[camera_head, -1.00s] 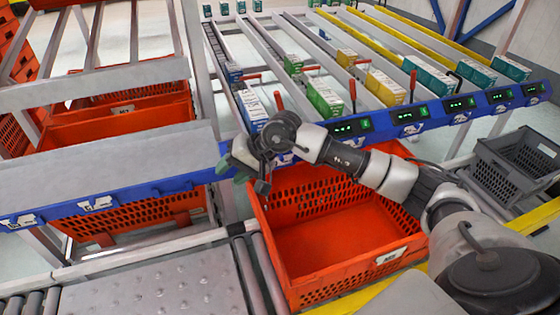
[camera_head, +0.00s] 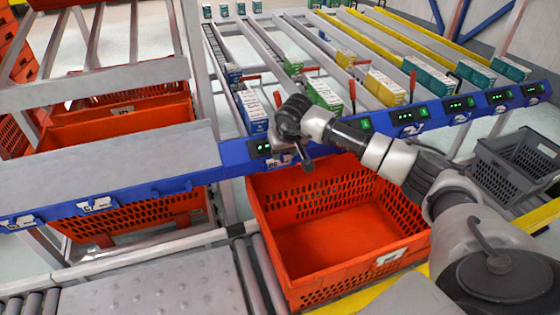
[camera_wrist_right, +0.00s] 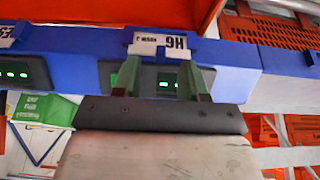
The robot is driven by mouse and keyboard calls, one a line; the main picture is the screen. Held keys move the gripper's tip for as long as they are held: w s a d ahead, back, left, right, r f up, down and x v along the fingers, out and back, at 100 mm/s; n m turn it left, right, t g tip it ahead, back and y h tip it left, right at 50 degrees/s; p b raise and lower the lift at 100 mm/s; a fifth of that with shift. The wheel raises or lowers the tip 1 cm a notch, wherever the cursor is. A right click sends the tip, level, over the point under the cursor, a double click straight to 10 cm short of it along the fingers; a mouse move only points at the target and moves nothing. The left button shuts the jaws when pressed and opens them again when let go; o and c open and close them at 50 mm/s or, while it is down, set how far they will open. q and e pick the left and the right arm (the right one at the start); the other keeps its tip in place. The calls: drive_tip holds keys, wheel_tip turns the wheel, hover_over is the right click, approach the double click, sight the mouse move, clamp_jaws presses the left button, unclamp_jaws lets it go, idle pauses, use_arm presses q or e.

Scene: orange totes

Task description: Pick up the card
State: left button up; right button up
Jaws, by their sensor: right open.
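The card is a white label (camera_wrist_right: 158,40) with black print, on the front of the blue rail (camera_wrist_right: 228,55). It shows upside down at the top middle of the right wrist view. In the head view a small part of a white label (camera_head: 279,161) shows beside my right wrist. My right gripper (camera_wrist_right: 160,66) is open, with one green finger towards each end of the card. The fingertips are close to the card's lower edge in the picture; I cannot tell whether they touch. In the head view my wrist hides the fingers. My left gripper is not in view.
A green-lit display (camera_wrist_right: 166,84) sits between the fingers. An empty orange tote (camera_head: 330,245) stands below the rail. Small boxes (camera_head: 323,95) lie in sloped lanes behind it. A grey crate (camera_head: 520,160) is at the right, a roller conveyor (camera_head: 262,275) at lower left.

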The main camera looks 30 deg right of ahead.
sight(282, 158)
drive_tip(key=x, duration=0.3)
drive_tip(key=shift+f, duration=0.15)
drive_tip(key=shift+c, duration=0.3)
clamp_jaws()
drive_tip(key=shift+r, duration=0.65)
drive_tip(key=s+d+r, duration=0.8)
drive_tip(key=r, duration=0.1)
drive_tip(key=shift+s+r, duration=0.25)
drive_tip(key=shift+r, duration=0.15)
